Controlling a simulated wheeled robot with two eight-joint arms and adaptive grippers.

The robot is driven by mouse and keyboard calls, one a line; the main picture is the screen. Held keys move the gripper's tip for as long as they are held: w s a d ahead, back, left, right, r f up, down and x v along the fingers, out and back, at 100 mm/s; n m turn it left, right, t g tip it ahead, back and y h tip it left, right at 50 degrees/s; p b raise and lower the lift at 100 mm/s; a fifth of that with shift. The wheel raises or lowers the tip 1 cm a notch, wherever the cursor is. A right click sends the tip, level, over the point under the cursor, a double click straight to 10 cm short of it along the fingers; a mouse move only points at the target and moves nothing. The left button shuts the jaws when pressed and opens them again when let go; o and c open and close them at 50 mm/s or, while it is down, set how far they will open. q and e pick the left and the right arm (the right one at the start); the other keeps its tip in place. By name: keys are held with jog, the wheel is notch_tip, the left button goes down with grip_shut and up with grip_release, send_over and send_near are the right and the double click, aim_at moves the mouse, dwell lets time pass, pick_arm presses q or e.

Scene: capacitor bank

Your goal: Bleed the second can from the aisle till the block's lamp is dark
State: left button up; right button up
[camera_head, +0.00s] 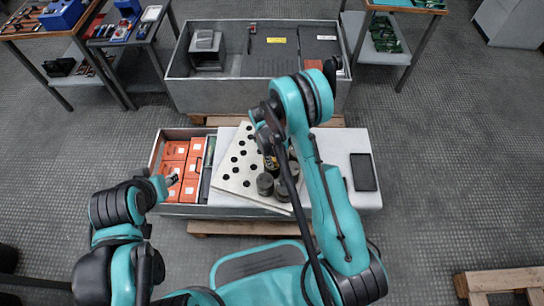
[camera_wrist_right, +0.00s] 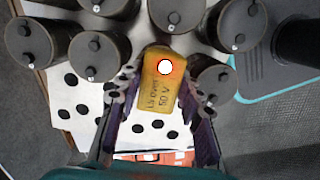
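Several dark grey cans with small metal terminals (camera_wrist_right: 95,57) crowd the top of the right wrist view. In the head view some cans (camera_head: 265,185) stand on a white plate with black holes (camera_head: 235,172). My right gripper (camera_wrist_right: 162,80) has its fingers against both sides of a yellow block (camera_wrist_right: 158,100) marked "50 V". The block's round lamp (camera_wrist_right: 165,67) glows white with a red rim. Its far end is among the cans; whether it touches terminals is hidden. My left gripper (camera_head: 172,180) is over orange boxes, its fingers too small to read.
The orange boxes (camera_head: 175,150) fill the bench's left compartment. A dark flat tablet-like object (camera_head: 363,172) lies at its right. A grey crate (camera_head: 180,90) stands behind, and tables with small parts (camera_head: 140,35) are at the back. My right arm covers part of the plate.

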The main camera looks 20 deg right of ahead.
jog(key=o, duration=0.4)
jog(key=shift+r, duration=0.15)
notch_tip(320, 180, up, 12)
jog(key=w+a, duration=0.1)
jog(key=shift+a+f, duration=0.2)
jog(key=shift+a, duration=0.1)
jog(key=s+d+r+m+t, duration=0.1)
jog(key=s+r+m+t, duration=0.15)
jog(key=r, duration=0.45)
jog(key=s+d+r+m+t, duration=0.1)
jog(key=s+r+m, duration=0.1)
jog(key=s+r, duration=0.35)
jog(key=s+d+r+m+t+y, duration=0.1)
jog(key=s+d+r+m+t, duration=0.1)
jog(key=s+r+m+t, duration=0.2)
jog(key=shift+s+d+r+m+t, duration=0.15)
jog(key=shift+s+r+m+t, duration=0.2)
jog(key=shift+s+r+m, duration=1.95)
